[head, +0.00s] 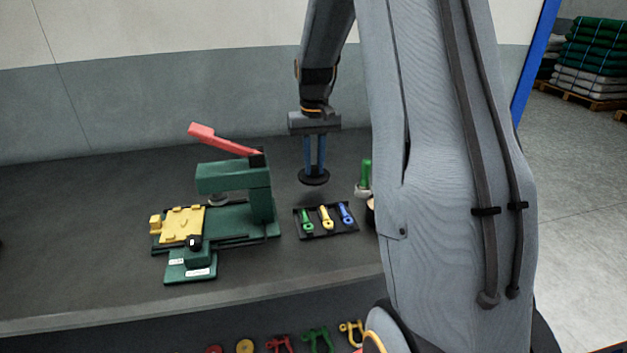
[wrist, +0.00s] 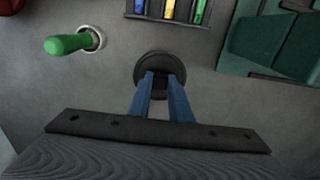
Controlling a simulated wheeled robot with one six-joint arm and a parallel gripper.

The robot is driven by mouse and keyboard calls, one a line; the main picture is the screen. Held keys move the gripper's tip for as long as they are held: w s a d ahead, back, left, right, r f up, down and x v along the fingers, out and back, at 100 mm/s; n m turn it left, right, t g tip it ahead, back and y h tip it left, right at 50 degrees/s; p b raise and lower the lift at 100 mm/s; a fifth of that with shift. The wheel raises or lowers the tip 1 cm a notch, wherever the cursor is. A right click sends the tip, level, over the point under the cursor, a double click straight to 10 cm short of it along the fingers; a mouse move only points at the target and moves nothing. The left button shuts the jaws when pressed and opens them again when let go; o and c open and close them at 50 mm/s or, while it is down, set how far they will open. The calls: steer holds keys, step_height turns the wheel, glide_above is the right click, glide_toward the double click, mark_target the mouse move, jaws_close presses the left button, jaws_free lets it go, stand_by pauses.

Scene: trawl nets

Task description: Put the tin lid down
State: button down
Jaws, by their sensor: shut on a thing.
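The tin lid (head: 314,177) is a dark round disc under my gripper (head: 315,168) in the head view, behind the small tool tray. In the wrist view the lid (wrist: 160,62) sits at the ends of the blue fingers. My gripper (wrist: 160,84) points down and is shut on the lid's middle, where a knob is mostly hidden by the fingers. The lid looks level. I cannot tell whether it touches the bench or hangs just above it.
A dark tray (head: 329,234) with green, yellow and blue tools lies in front of the lid. A green press (head: 225,180) with a red lever stands left. A green-handled tool (head: 365,174) stands right, partly behind my arm. Bare bench (head: 90,215) lies far left.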

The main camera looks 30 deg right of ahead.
mark_target(314, 174)
steer(key=shift+f+p, duration=0.45)
steer(key=shift+f, duration=1.95)
steer(key=shift+f, duration=0.2)
steer(key=c, duration=1.6)
jaws_free()
steer(key=shift+r, duration=0.1)
step_height(314, 174, up, 12)
steer(key=b, duration=0.2)
steer(key=shift+b, duration=0.35)
steer(key=shift+s+a, duration=0.15)
steer(key=shift+a, duration=0.15)
steer(key=s+a+f+n, duration=0.1)
steer(key=s+a+f, duration=0.2)
steer(key=s+a, duration=0.2)
steer(key=s+a+f+n, duration=0.1)
steer(key=s+a+f, duration=0.3)
steer(key=s, duration=0.6)
steer(key=s+a+f+n, duration=0.1)
steer(key=s+a+f, duration=0.3)
steer(key=s+a, duration=0.3)
steer(key=shift+s+a+f+t, duration=0.15)
steer(key=shift+s+a+t, duration=0.05)
steer(key=shift+a+t, duration=0.15)
